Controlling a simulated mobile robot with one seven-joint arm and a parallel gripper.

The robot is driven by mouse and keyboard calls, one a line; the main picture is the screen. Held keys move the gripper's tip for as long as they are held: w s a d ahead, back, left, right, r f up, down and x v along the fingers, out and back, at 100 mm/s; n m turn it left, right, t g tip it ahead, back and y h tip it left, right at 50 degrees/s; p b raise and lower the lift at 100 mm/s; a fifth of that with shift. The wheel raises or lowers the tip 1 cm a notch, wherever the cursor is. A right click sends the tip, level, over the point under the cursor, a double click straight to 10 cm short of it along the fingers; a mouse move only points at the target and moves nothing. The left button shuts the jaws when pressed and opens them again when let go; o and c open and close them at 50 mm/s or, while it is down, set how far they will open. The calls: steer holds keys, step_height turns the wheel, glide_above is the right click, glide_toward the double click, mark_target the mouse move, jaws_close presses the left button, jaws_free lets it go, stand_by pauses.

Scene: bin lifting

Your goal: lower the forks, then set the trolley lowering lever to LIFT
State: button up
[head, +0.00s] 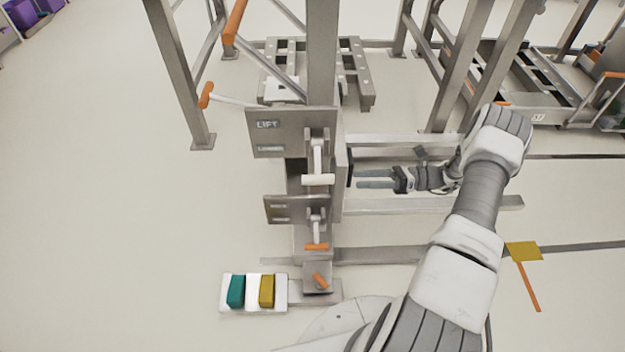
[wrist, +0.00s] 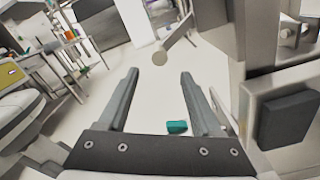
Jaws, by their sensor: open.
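The upper lever with a cream handle (head: 318,180) hangs downward on a grey plate (head: 292,118). That plate is marked LIFT at the top, with a second label below that seems to read LOWER. A lower lever with an orange handle (head: 317,246) also points down, on a smaller plate (head: 281,208) with unreadable labels. Two fork bars (head: 405,140) (head: 430,205) extend right from the mast; their height is unclear. My gripper (head: 358,179) is open and empty between the bars, right of the upper lever.
A white tray (head: 226,303) with a teal block (head: 236,291) and a yellow block (head: 267,290) lies at the mast's foot. A dark pad (head: 349,168) is beside the fingertips. Frame posts (head: 180,75) stand behind. The floor at left is clear.

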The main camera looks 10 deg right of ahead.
mark_target(313, 180)
steer(key=w+a, duration=0.1)
steer(key=a, duration=0.3)
steer(key=a+b, duration=0.1)
steer(key=a, duration=0.4)
steer(key=w+a, duration=0.1)
steer(key=a, duration=0.3)
steer(key=shift+w+a, duration=0.3)
steer(key=shift+w, duration=0.05)
jaws_close()
stand_by(0.7)
